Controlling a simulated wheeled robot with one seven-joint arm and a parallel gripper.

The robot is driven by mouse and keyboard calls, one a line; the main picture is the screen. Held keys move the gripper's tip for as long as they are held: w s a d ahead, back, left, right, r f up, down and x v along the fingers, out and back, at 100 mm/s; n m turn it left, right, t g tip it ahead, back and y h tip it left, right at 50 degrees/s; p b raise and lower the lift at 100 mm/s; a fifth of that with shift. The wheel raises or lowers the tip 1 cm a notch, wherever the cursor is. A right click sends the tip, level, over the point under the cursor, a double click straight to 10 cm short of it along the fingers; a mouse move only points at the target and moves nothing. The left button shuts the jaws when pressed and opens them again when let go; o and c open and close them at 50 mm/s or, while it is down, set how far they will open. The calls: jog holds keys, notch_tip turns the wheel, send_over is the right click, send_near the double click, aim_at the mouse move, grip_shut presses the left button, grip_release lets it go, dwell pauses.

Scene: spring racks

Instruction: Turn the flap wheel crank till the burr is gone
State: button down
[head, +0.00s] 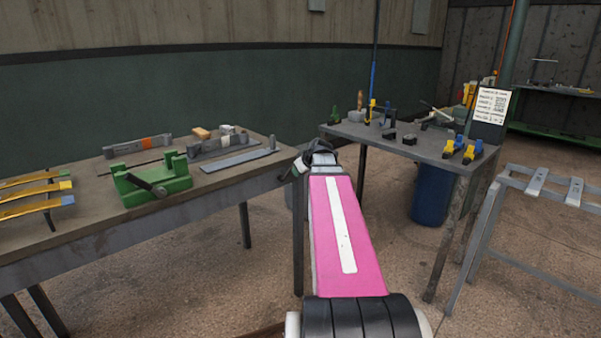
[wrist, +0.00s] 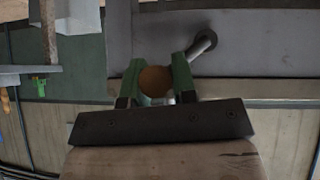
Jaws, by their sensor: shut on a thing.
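In the wrist view my gripper (wrist: 157,82) has its two green fingers on either side of a round brown knob (wrist: 155,78), shut on it. A grey metal crank (wrist: 203,43) shows just right of the fingers, beside a grey surface, and the knob appears to be its handle. In the head view my pink arm reaches to the right end of the left workbench (head: 215,205). The fingers and knob are mostly hidden there behind my wrist. I cannot make out the flap wheel or any burr in either view.
On the left bench stand a green fixture (head: 150,182), yellow leaf strips (head: 38,203) and a flat grey plate (head: 238,159). A second bench (head: 400,146) with clamps and small parts stands right, a blue bin (head: 433,195) under it. A grey rack (head: 545,190) stands far right. Floor shows between the benches.

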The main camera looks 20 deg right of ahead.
dwell(0.4)
jog(key=c, duration=0.9)
grip_release()
jog(key=v, duration=1.1)
jog(key=shift+f, duration=0.1)
